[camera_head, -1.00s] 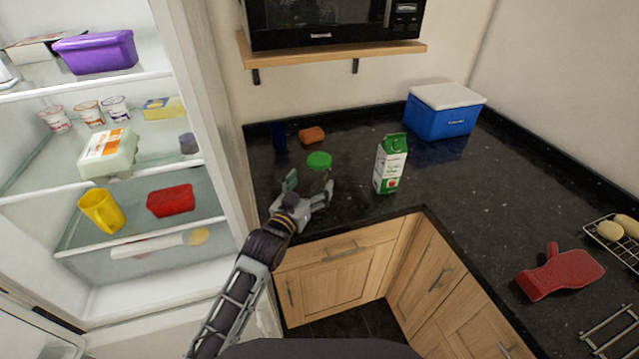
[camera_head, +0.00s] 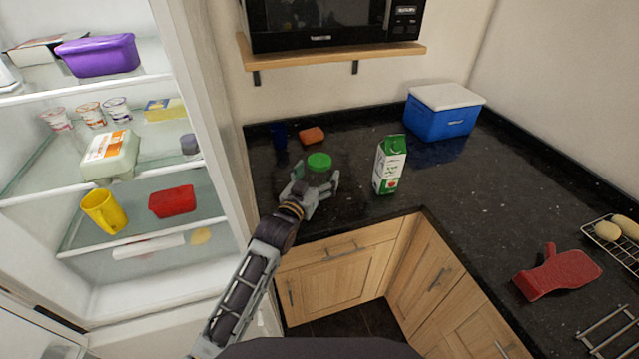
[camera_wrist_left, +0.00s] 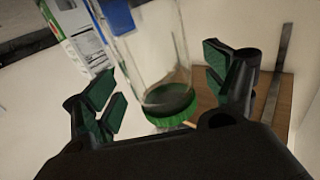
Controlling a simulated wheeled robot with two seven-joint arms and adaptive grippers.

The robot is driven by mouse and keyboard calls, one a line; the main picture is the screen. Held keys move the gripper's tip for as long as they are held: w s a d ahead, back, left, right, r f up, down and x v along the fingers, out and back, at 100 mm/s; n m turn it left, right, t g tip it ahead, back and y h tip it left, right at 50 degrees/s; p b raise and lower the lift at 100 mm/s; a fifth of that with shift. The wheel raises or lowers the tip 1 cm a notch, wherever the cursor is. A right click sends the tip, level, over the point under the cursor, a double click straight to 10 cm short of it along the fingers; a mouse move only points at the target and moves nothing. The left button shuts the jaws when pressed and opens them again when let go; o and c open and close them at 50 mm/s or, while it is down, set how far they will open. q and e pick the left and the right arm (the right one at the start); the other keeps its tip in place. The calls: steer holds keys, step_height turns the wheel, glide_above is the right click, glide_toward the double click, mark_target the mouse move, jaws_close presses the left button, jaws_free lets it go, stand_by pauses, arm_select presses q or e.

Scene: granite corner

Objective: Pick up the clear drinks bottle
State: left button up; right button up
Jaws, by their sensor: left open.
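The clear drinks bottle (camera_head: 319,163) with a green cap stands on the dark granite counter; in the head view mostly its cap shows, its see-through body hard to make out. In the left wrist view the clear bottle (camera_wrist_left: 155,50) lies between the finger pads, its green cap end toward the bottom of the picture. My left gripper (camera_head: 317,180) is open, with one finger on each side of the bottle. It also shows in the left wrist view (camera_wrist_left: 160,92), with gaps between both pads and the bottle. My right gripper is not in view.
A green and white carton (camera_head: 390,165) stands to the right of the bottle. A dark blue object (camera_head: 279,136) and an orange block (camera_head: 312,135) lie behind it. A blue cooler (camera_head: 441,116) stands at the back right. The open fridge (camera_head: 215,120) borders the left side.

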arm_select(q)
steer(key=shift+x, duration=0.8)
steer(key=c, duration=1.3)
steer(key=shift+r, duration=0.1)
steer(key=shift+c, duration=0.2)
steer(key=shift+r, duration=4.95)
